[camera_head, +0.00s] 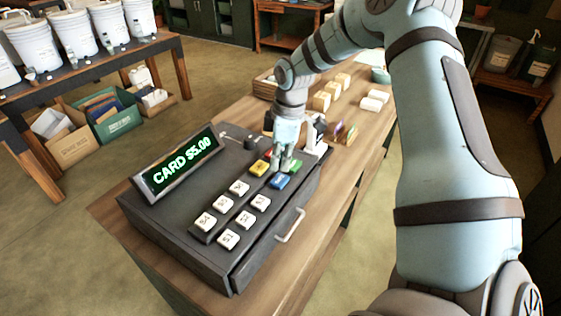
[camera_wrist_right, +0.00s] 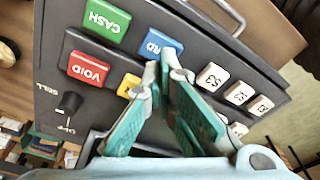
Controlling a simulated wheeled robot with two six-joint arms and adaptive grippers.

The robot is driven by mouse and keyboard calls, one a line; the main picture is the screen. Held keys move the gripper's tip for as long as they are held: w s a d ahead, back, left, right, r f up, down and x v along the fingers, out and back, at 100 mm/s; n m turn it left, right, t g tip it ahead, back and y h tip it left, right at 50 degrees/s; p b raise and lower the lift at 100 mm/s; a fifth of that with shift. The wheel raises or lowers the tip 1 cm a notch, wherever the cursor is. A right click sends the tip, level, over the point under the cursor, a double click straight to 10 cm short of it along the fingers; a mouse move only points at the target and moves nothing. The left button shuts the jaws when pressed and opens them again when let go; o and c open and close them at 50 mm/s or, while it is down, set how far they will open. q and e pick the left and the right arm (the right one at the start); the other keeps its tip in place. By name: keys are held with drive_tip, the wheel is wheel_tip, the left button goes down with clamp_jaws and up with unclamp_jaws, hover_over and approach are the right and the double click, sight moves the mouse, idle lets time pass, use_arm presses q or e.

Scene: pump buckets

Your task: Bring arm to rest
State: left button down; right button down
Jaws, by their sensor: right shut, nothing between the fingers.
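My right gripper (camera_head: 281,165) is over the keypad of a dark cash register (camera_head: 165,228). In the wrist view its two green-padded fingers (camera_wrist_right: 162,68) meet at the tips, shut and empty, beside the blue card key (camera_wrist_right: 160,44). That key (camera_head: 280,182) also shows in the head view, just below the fingertips. I cannot tell whether the tips touch it. The green CASH key (camera_wrist_right: 106,24) and red VOID key (camera_wrist_right: 89,68) are to the left in the wrist view. The register display (camera_head: 177,163) reads "CARD $5.00". My left gripper is not in view.
The register stands on a wooden counter (camera_head: 107,212). Beyond it are several pale blocks (camera_head: 321,101), a white stand (camera_head: 316,138) and a tray (camera_head: 266,84). White buckets (camera_head: 74,33) stand on a table at the left. The floor between table and counter is clear.

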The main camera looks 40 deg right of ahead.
wheel_tip(320, 180, up, 4)
drive_tip(key=shift+f+p, duration=0.25)
drive_tip(key=shift+p, duration=1)
drive_tip(key=shift+f, duration=0.1)
